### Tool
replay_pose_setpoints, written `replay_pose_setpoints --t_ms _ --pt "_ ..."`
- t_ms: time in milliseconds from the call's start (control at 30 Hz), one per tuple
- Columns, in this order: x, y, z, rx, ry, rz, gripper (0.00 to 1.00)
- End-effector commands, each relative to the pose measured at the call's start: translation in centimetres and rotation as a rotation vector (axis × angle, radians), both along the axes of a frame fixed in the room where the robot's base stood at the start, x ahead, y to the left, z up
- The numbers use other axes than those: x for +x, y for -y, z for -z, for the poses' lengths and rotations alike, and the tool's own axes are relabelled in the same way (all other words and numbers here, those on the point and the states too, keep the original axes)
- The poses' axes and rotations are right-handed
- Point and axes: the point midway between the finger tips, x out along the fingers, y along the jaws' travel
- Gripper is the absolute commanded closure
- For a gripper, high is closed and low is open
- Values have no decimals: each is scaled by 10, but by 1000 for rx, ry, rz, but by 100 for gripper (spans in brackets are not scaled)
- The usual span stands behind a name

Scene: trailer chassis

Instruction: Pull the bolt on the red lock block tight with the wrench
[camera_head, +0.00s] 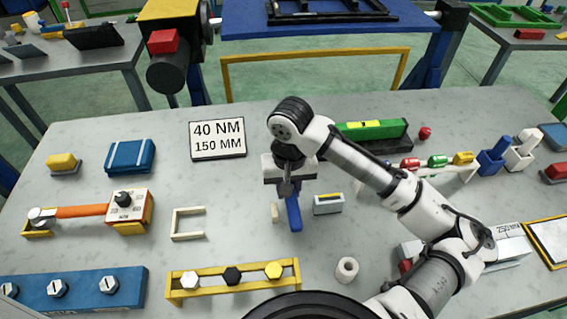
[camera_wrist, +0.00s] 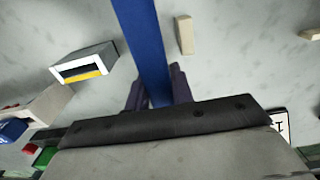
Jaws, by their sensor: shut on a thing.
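My gripper (camera_head: 288,188) points down over the middle of the bench and is shut on a blue bar (camera_head: 294,214). In the wrist view the blue bar (camera_wrist: 143,45) runs up from between the dark fingers (camera_wrist: 158,88). What the bar belongs to is not clear. An orange-handled wrench (camera_head: 80,211) with a round grey head lies at the left. Its other end is at a white and orange box with a dark knob (camera_head: 128,205). A red block (camera_head: 163,41) sits on the yellow post behind the bench. I cannot tell whether it is the lock block; no bolt shows on it.
A sign (camera_head: 217,139) reads 40 NM, 150 MM. A blue rail (camera_head: 75,290) with hex bolts and a yellow rack (camera_head: 235,285) stand in front. A small grey box (camera_head: 328,204) and a beige block (camera_wrist: 185,35) are close to my gripper. A green block (camera_head: 372,131) stands behind.

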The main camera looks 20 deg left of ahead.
Motion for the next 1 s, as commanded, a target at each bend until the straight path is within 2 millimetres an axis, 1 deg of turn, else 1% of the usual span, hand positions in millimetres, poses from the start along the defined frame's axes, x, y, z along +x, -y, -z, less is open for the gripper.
replay_pose_setpoints --t_ms 367,667,767,1000 --pt "0 0 -1 0 2 9 100" --pt "2 4 -1 -1 1 -38 100" --pt "2 4 -4 -1 1 -43 100" --pt "2 3 -18 0 2 -43 100"
